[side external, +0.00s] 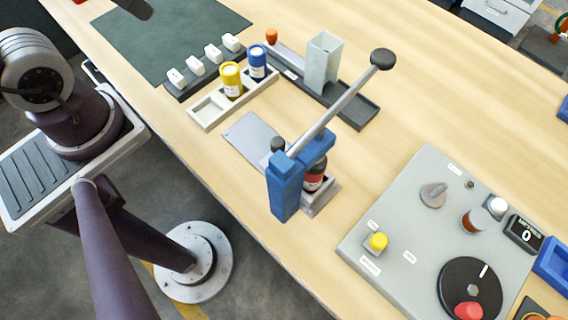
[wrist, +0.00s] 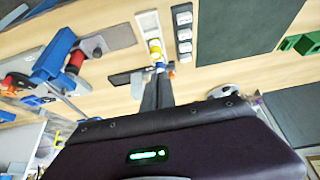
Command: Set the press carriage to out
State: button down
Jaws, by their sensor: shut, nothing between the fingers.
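The blue press (side external: 284,190) stands mid-table, with a long lever (side external: 335,110) ending in a black knob (side external: 382,59) raised to the upper right. A red-and-dark canister (side external: 315,176) sits under the press head, partly hidden by the blue frame. A flat grey plate (side external: 247,133) extends from the press toward the upper left, bare on top. A small dark knob (side external: 278,145) shows beside the press. The press also shows at left in the wrist view (wrist: 53,55). My gripper (wrist: 161,72) is shut and empty, away from the press.
A pale tray (side external: 205,112) holds yellow and blue canisters. White labelled blocks (side external: 196,66) stand beside a green mat (side external: 165,35). A grey holder (side external: 322,62) stands behind the press. A control panel (side external: 410,215) with knobs fills the right. Bare table separates press and panel.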

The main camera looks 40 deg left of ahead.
jog(key=c, duration=1.9)
grip_release()
jog(key=shift+c, duration=0.2)
jog(key=o, duration=0.7)
jog(key=w+d+m, duration=0.1)
jog(key=m, duration=0.1)
jog(key=w+d+f+m+g, duration=0.1)
jog(key=w+d+m, duration=0.1)
jog(key=shift+w, duration=0.2)
jog(key=shift+o, duration=0.2)
jog(key=m+g, duration=0.4)
jog(key=m, duration=1)
send_over(278, 141)
jog(key=f, duration=1.2)
jog(key=shift+a+f, duration=0.1)
jog(key=shift+a, duration=0.1)
jog(key=shift+g, duration=0.3)
jog(key=f, duration=0.6)
jog(key=shift+s+d+f, duration=0.1)
jog(key=shift+d+f, duration=0.1)
jog(key=shift+f, duration=0.6)
grip_shut()
